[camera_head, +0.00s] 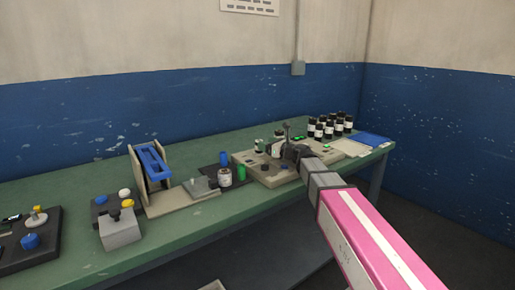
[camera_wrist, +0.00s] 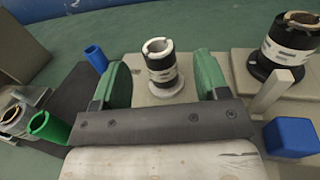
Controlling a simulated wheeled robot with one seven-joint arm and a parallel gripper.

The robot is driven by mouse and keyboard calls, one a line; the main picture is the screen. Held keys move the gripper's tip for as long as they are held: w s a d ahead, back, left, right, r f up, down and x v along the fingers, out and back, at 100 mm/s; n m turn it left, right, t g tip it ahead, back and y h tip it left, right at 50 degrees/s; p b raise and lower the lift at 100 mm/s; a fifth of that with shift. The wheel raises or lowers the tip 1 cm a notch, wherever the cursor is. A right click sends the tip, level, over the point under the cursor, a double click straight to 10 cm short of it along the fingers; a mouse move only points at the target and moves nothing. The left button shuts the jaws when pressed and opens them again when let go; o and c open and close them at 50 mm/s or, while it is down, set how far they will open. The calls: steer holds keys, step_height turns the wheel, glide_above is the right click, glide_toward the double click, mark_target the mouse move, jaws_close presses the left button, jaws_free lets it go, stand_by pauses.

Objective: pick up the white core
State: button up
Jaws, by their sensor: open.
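A short upright roll with a white core (camera_wrist: 158,45) and a black-and-white printed band stands on a pale round base in the wrist view. My gripper (camera_wrist: 163,64) is open, with one green finger on each side of this roll in the picture. I cannot tell whether either finger touches it. In the head view my gripper (camera_head: 292,150) is over the beige machine plate (camera_head: 262,181), and my arm hides part of that area.
A blue cylinder (camera_wrist: 96,58) and a green cylinder (camera_wrist: 48,127) stand left of my gripper. A blue block (camera_wrist: 290,138) is close on the right. Several dark bottles (camera_head: 330,128) stand farther along the green table (camera_head: 190,232). A blue-railed stand (camera_head: 151,162) is at left.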

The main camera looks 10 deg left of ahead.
steer(key=x, duration=0.5)
steer(key=shift+f, duration=0.2)
steer(key=shift+s, duration=0.1)
steer(key=c, duration=1)
